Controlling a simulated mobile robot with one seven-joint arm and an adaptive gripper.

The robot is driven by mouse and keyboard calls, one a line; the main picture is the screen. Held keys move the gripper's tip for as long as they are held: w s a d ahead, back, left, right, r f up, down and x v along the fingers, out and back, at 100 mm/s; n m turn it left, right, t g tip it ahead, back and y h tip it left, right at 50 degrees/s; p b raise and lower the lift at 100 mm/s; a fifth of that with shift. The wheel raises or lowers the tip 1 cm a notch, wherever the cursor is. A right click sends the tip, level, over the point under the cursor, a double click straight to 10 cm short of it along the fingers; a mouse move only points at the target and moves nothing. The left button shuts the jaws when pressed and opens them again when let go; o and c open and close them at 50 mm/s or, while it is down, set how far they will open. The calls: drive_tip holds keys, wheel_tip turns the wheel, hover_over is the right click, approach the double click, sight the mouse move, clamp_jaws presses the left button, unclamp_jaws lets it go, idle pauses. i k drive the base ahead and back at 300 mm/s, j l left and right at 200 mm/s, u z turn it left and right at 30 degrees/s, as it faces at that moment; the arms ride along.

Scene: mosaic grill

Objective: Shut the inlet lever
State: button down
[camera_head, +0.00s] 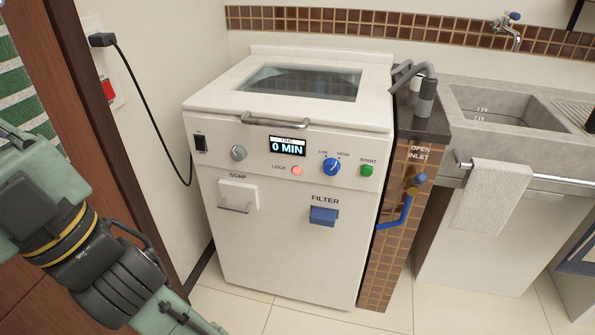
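The inlet lever (397,217) is a bent blue handle on the narrow brown-tiled panel to the right of the white washing machine. It hangs from a brass-coloured valve (418,181) and slants down and left, its end near the machine's side. The label "OPEN INLET" (420,152) is above the valve. My green and black arm (85,255) is in the left foreground, well apart from the lever. My gripper's fingers do not show; the arm runs out of the bottom edge.
The washing machine (270,245) has its lid down and its display reads 0 MIN. A blue filter handle (323,216) protrudes from its front. A sink (505,108) and a hanging towel (492,195) are on the right. Bare tiled floor (385,322) shows in front.

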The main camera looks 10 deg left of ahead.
sight(421, 177)
drive_tip(key=i+j+z, duration=0.25)
drive_tip(key=i, duration=0.2)
drive_tip(key=i+j+z, duration=0.1)
drive_tip(key=i+z, duration=0.15)
drive_tip(key=i, duration=0.2)
